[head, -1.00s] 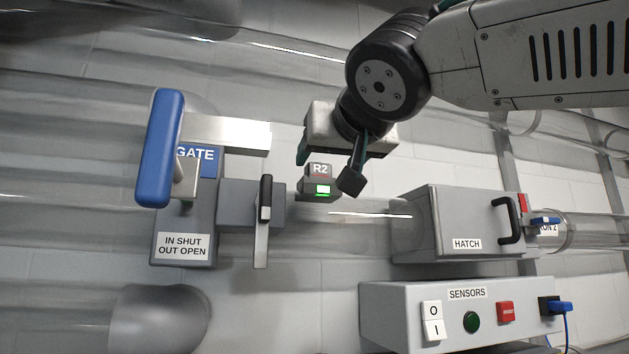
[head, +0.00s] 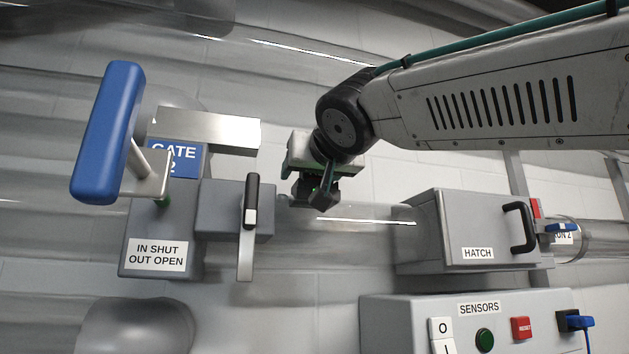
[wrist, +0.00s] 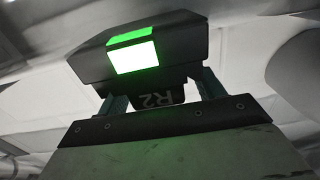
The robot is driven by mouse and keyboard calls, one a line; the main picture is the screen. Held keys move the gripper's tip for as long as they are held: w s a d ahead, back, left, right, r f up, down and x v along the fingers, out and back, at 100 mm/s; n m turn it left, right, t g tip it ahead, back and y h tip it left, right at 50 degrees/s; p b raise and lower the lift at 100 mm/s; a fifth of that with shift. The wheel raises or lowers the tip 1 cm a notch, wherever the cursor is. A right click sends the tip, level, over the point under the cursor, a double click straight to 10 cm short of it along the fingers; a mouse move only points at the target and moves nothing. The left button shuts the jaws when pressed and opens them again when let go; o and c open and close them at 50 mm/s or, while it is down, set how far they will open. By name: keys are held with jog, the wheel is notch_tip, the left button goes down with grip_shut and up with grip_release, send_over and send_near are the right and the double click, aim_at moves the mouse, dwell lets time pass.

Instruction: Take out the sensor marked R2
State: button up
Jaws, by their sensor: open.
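The sensor marked R2 (wrist: 140,58) is a dark block with a lit green window, large in the wrist view. Its R2 label reads upside down on a narrower tab between the fingers of my gripper (wrist: 160,95). My gripper is open, with one finger on either side of that tab; I cannot tell whether they touch it. In the head view my gripper (head: 318,192) is at the clear tube and hides most of the sensor, with its label covered.
Left of my gripper stands the gate unit (head: 160,225) with a blue handle (head: 107,130) and a black-gripped lever (head: 249,225). Right are the grey hatch box (head: 470,230) with a black handle and, below it, the SENSORS box (head: 400,325) with switches and a blue plug.

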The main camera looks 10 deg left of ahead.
jog(key=c, duration=1.1)
